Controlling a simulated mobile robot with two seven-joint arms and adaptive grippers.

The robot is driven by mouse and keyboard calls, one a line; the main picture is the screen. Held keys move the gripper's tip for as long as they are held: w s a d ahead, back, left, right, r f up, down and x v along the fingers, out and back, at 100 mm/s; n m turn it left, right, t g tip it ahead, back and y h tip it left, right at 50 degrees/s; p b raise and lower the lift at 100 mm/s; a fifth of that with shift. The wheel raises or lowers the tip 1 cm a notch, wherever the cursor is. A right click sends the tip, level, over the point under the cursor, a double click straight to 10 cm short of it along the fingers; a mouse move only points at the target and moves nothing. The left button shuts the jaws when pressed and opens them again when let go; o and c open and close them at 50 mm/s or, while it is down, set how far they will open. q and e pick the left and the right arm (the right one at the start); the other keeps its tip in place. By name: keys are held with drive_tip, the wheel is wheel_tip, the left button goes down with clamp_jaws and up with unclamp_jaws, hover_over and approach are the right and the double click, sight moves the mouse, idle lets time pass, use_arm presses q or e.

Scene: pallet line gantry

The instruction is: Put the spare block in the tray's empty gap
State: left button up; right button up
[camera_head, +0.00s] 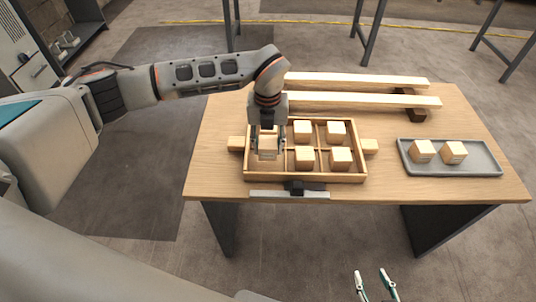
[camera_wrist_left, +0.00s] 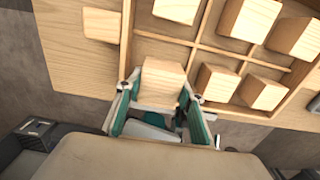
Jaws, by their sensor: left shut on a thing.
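The wooden tray (camera_head: 307,179) has a grid of compartments and stands on the table. My left gripper (camera_head: 267,144) is shut on a pale wooden block (camera_head: 267,152), held at the tray's front left compartment; the wrist view shows this block (camera_wrist_left: 163,79) between the teal fingers. It looks slightly higher than the neighbouring blocks; I cannot tell whether its bottom is inside. The other compartments hold blocks, such as this front middle one (camera_head: 304,158). My right gripper (camera_head: 375,284) is open and empty, in front of the table.
A grey tray (camera_head: 480,170) with two blocks (camera_head: 422,151) (camera_head: 454,152) lies at the right of the table (camera_head: 400,189). Two long wooden slats (camera_head: 365,101) lie behind the wooden tray. A dark clamp-like piece (camera_head: 294,188) sits at the front edge.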

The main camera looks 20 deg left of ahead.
sight(268, 155)
use_arm(q)
wheel_tip(268, 155, down, 4)
drive_tip(key=shift+r, duration=0.1)
drive_tip(key=shift+f, duration=0.3)
drive_tip(key=shift+f, duration=0.1)
drive_tip(key=o, duration=1.1)
